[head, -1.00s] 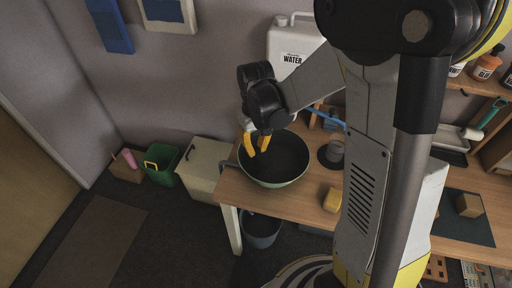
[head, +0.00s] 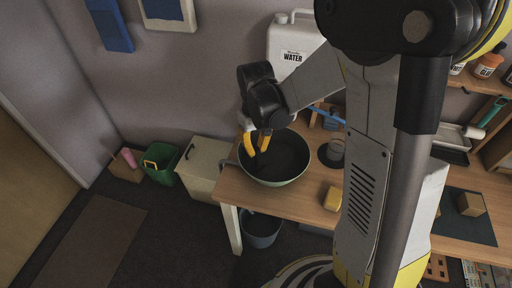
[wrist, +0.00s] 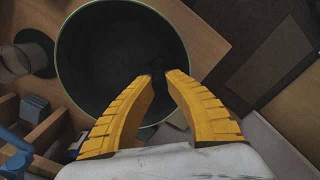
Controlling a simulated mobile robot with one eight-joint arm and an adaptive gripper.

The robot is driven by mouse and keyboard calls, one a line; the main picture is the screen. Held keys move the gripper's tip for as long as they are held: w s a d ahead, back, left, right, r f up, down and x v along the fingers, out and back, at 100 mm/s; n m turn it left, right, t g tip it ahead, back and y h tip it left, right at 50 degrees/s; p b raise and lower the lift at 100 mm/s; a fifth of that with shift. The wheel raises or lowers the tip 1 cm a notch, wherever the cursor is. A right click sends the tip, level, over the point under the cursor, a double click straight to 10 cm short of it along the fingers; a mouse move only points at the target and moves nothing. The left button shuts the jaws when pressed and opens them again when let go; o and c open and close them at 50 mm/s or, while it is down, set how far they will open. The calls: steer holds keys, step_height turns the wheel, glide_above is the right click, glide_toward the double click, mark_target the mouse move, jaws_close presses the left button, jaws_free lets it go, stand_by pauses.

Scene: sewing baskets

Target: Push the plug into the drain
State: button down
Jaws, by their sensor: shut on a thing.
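The round bowl-like basin (head: 290,179), pale green outside and dark inside, stands at the left end of the wooden table. It also shows in the wrist view (wrist: 105,45). My gripper (head: 258,149) reaches down over the near-wall side of the basin, its yellow fingers at the rim and over the dark inside. In the wrist view my gripper (wrist: 156,76) has its fingertips closed around a small dark thing, apparently the plug (wrist: 157,73). It barely stands out from the dark basin. I cannot make out the drain.
A white water container (head: 293,45) stands behind the basin.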

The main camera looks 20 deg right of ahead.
steer(key=shift+f+b, duration=0.55)
steer(key=shift+f, duration=0.15)
steer(key=c, duration=1.4)
jaws_free()
step_height(320, 180, up, 12)
